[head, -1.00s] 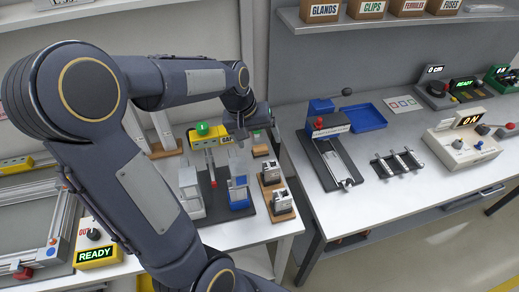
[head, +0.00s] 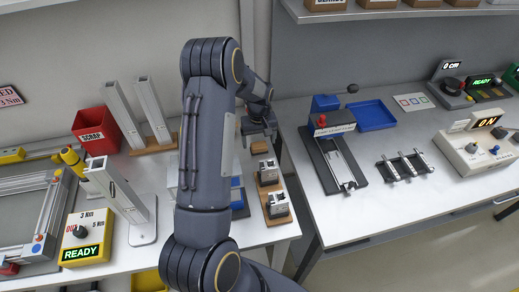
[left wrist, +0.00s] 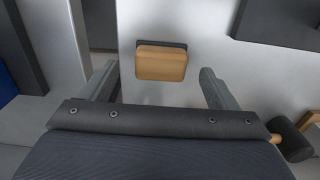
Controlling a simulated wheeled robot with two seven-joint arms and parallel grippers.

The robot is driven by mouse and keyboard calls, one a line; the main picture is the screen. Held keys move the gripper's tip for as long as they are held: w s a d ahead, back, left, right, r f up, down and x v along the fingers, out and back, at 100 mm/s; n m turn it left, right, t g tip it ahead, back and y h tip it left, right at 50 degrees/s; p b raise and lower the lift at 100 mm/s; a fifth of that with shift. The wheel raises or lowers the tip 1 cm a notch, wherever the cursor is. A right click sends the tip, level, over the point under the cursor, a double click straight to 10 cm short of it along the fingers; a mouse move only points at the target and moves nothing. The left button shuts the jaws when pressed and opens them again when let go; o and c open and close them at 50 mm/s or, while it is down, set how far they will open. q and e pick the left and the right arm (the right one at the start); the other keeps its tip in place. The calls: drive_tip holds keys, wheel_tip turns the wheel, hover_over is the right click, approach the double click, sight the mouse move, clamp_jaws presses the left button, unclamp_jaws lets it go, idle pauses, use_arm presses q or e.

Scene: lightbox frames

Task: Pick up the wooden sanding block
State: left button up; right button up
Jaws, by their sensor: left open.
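The wooden sanding block (head: 259,147) is a small tan block with a dark layer along one side. It lies on the white bench near its right edge, behind the wooden stand with metal clamps. In the left wrist view the block (left wrist: 161,63) shows between the finger lines, with clear space on both sides. My left gripper (head: 260,136) is open and empty, just behind and above the block in the head view. Its two fingers (left wrist: 158,73) also show spread in the left wrist view. I cannot tell the exact height gap. My right gripper is not in view.
Two metal pieces on a wooden stand (head: 276,205) are in front of the block. A dark-headed mallet (left wrist: 291,139) is at lower right in the wrist view. A red scrap bin (head: 95,133) and a yellow box reading READY (head: 82,240) are left. A second bench stands right.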

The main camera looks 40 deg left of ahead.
use_arm(q)
wheel_tip(320, 180, down, 3)
drive_tip(key=shift+s+d+r+b, duration=0.1)
drive_tip(key=shift+s+r+b, duration=0.05)
drive_tip(key=shift+b, duration=0.35)
drive_tip(key=shift+c, duration=0.3)
drive_tip(key=c, duration=1)
drive_tip(key=shift+r, duration=0.1)
drive_tip(key=shift+c, duration=0.2)
drive_tip(key=shift+r+p, duration=0.4)
drive_tip(key=shift+r, duration=0.05)
wheel_tip(320, 180, up, 3)
drive_tip(key=shift+f+p, duration=0.15)
drive_tip(key=shift+p, duration=0.7)
drive_tip(key=w+d+r+p, duration=0.1)
drive_tip(key=d+r, duration=0.8)
drive_tip(key=d, duration=0.5)
drive_tip(key=shift+w+r, duration=0.15)
drive_tip(key=shift+w, duration=0.2)
